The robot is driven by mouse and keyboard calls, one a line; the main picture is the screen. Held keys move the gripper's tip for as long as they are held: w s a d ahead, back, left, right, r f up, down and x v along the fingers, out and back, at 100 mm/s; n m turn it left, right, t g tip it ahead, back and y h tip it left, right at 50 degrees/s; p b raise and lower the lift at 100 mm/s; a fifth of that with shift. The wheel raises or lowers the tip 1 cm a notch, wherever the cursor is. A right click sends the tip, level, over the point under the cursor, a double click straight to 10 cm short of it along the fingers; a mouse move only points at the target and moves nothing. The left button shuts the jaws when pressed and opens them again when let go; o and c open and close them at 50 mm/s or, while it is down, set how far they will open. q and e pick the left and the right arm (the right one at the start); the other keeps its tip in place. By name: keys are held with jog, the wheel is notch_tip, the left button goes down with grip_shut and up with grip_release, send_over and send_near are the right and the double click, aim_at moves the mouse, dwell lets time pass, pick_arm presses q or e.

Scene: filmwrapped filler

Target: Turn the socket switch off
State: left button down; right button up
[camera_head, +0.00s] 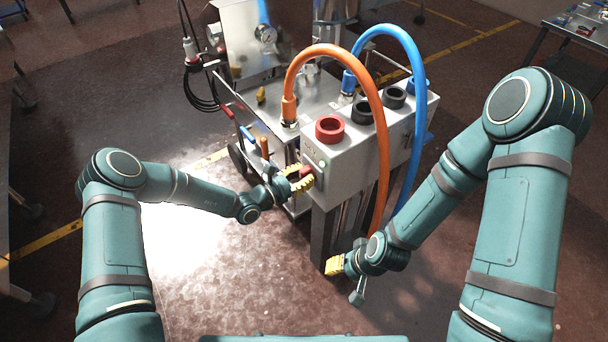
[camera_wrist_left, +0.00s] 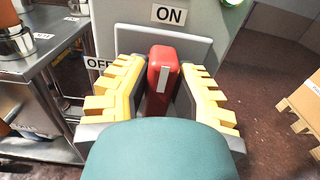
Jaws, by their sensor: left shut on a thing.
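The red socket switch (camera_wrist_left: 163,75) is on the end face of a grey socket box (camera_head: 345,160); it also shows in the head view (camera_head: 307,172). Its handle, with a white stripe, stands upright below the ON label (camera_wrist_left: 169,14). The OFF label (camera_wrist_left: 98,64) is to its left. My left gripper (camera_head: 297,180) has its yellow fingers on both sides of the handle and is shut on it. My right gripper (camera_head: 335,265) hangs low in front of the box, away from the switch; its jaw opening is unclear.
An orange hose (camera_head: 380,130) and a blue hose (camera_head: 419,110) arch over the box, near my right arm. A metal cart (camera_head: 260,100) stands behind and left. A green lamp (camera_wrist_left: 232,2) glows near the switch. The floor in front is clear.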

pick_arm(q)
jog(key=shift+n, duration=0.3)
jog(key=n+p, duration=0.1)
jog(key=n, duration=0.2)
jog(key=shift+w+a+r+p, duration=0.1)
jog(key=shift+w+p, duration=0.1)
jog(key=shift+p, duration=0.15)
jog(key=n+p, duration=0.1)
jog(key=n, duration=0.4)
jog(key=shift+w+a, duration=0.1)
jog(key=shift+w, duration=0.05)
jog(key=n, duration=0.4)
jog(key=shift+w+f, duration=0.1)
jog(key=shift+f, duration=0.25)
jog(key=n, duration=0.5)
jog(key=shift+f, duration=0.2)
jog(key=shift+n, duration=0.3)
jog(key=c, duration=0.8)
grip_release()
jog(key=shift+f, duration=0.1)
